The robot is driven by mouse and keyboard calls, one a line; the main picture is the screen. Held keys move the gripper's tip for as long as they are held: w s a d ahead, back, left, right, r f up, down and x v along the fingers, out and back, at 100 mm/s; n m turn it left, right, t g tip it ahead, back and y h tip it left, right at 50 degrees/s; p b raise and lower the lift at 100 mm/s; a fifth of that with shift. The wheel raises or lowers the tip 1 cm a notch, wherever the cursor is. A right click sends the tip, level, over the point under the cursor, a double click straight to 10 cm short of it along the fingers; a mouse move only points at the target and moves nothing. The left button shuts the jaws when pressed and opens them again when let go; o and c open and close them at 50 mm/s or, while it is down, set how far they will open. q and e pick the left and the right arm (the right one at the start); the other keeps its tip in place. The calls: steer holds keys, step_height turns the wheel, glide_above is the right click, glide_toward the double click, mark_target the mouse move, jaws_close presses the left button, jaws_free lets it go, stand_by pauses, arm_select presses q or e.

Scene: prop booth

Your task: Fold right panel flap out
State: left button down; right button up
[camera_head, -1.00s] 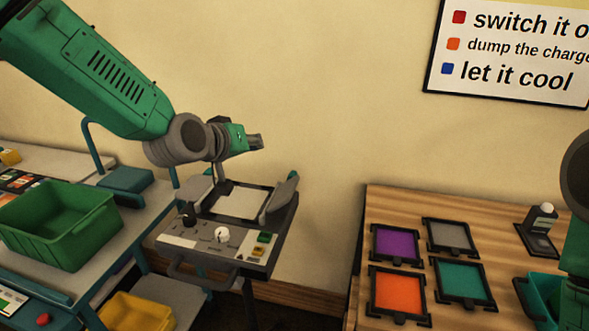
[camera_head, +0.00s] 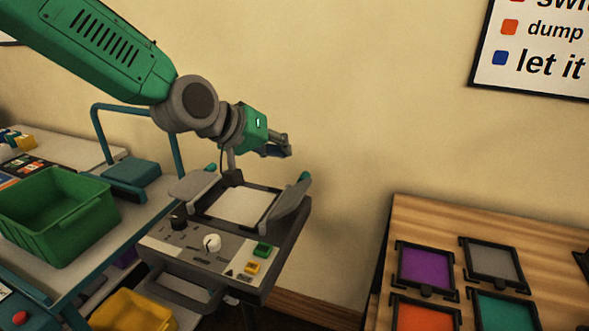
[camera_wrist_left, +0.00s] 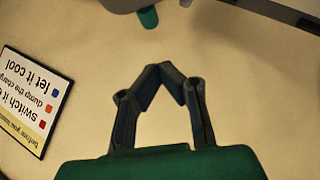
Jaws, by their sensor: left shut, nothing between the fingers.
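The grey control box (camera_head: 210,262) stands left of centre in the head view, with a pale square plate (camera_head: 242,206) on top. Its right panel flap (camera_head: 287,207) is a grey leaf with a green tip, standing tilted up along the plate's right side. The left flap (camera_head: 193,187) lies on the other side. My left gripper (camera_head: 286,147) is shut and empty, above and slightly left of the right flap's tip, apart from it. In the left wrist view its fingertips (camera_wrist_left: 172,72) meet, with a green tab (camera_wrist_left: 148,17) beyond them. My right gripper is out of view.
A green bin (camera_head: 60,215) and teal-framed bench are at left, with a yellow bin (camera_head: 135,310) below. A wooden table (camera_head: 425,215) with several coloured framed tiles is at right. Free wall space lies between the box and the table.

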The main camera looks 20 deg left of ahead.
mark_target(295, 193)
arm_select(q)
steer(key=d+f, duration=0.2)
steer(key=f, duration=0.1)
steer(key=shift+w+d, duration=0.1)
steer(key=shift+d, duration=0.15)
steer(key=shift+d+f, duration=0.15)
steer(key=shift+f, duration=0.2)
steer(key=shift+a, duration=0.2)
